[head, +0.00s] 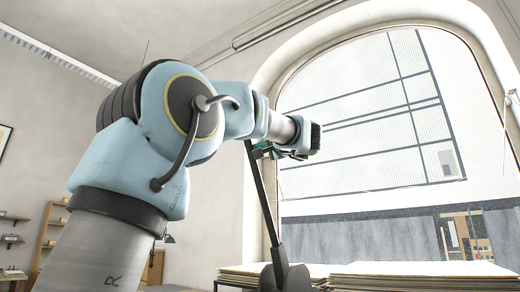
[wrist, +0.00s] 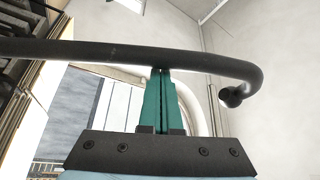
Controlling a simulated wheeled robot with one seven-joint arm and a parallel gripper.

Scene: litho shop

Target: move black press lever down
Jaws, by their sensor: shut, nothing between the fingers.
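The black press lever (head: 264,205) stands nearly upright in the head view, leaning a little left at its top, with its wide pivot (head: 284,274) at the bottom edge. A dark curved bar, apparently part of the lever (wrist: 110,51), crosses at the fingertips and hooks down at the right. I cannot tell whether the fingers touch it.
Paper stacks lie to the right (head: 420,272) and left of the lever's base. A large arched window (head: 370,120) is behind. Wooden shelves (head: 50,235) stand far left. The air right of the lever, above the stacks, looks clear.

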